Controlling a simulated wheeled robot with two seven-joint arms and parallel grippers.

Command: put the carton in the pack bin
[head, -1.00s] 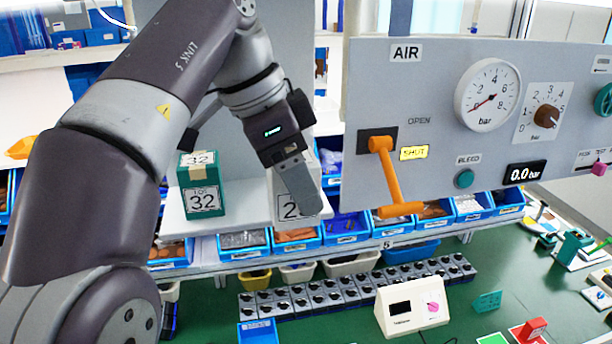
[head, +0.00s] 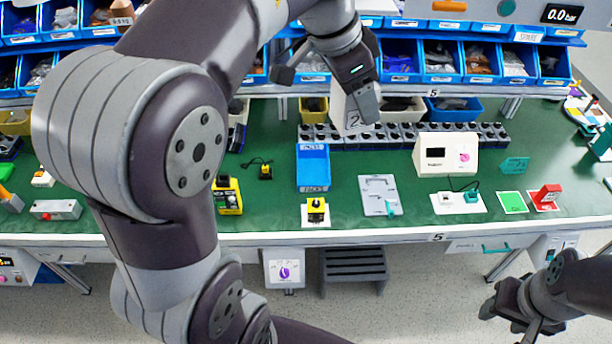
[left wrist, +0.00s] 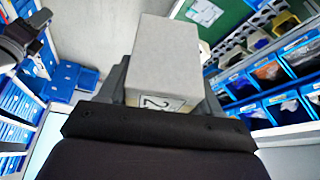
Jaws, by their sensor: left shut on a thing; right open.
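The carton (head: 348,118) is a pale grey box with a black-framed number label, only partly readable. My left gripper (head: 364,98) is shut on it and holds it in the air, in front of the shelf bins and over the back of the bench in the head view. In the left wrist view the carton (left wrist: 166,62) sits between the fingers, label towards the palm. The pack bin, a blue open tray (head: 312,168) with labels at both ends, lies on the green bench below and left of the carton. My right gripper (head: 497,306) is open and empty at lower right.
A row of black switch blocks (head: 440,132) runs along the bench behind the bin. A yellow-black switch (head: 316,210) is in front of the bin. Blue parts bins (head: 440,62) line the shelf behind.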

